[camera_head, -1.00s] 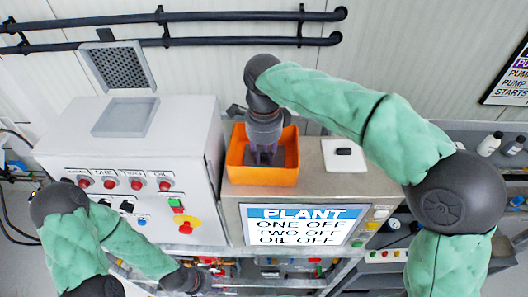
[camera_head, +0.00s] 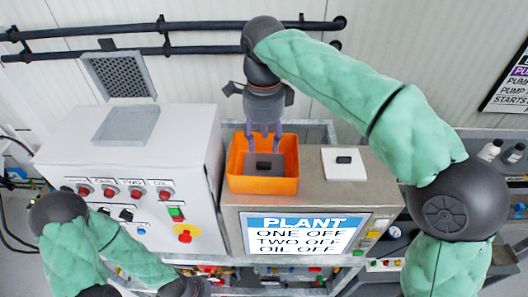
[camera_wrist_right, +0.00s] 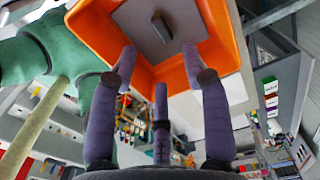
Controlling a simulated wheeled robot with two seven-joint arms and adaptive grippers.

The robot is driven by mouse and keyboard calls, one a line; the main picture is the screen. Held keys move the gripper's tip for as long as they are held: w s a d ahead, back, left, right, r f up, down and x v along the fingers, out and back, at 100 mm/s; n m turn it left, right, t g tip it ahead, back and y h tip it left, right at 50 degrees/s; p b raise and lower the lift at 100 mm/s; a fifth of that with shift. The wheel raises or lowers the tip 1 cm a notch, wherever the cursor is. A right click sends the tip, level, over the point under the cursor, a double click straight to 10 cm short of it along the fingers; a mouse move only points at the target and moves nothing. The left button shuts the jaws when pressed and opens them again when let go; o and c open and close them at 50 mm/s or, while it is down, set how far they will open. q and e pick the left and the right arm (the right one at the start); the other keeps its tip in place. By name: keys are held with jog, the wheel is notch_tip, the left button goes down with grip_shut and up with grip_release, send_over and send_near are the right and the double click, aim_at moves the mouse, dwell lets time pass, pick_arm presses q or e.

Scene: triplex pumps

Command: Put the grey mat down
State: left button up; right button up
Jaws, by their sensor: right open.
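The grey mat (camera_head: 265,174), a flat dark-grey square with a black knob on it, lies inside the orange bin (camera_head: 262,185). It also shows in the wrist view (camera_wrist_right: 175,20), lying in the bin. My right gripper (camera_head: 264,150) is open and empty, with its fingers pointing down just above the mat and apart from its knob. In the wrist view its three purple fingers (camera_wrist_right: 158,62) are spread with nothing between them. My left gripper (camera_head: 190,287) is low at the bottom edge, partly cut off, and its fingers cannot be made out.
The bin stands on a steel cabinet with a PLANT screen (camera_head: 303,235). A white mat with a black knob (camera_head: 344,164) lies to its right. A white control box (camera_head: 130,165) with buttons stands left. Black pipes (camera_head: 180,50) run along the wall behind.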

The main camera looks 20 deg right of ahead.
jog(key=shift+r, duration=1.85)
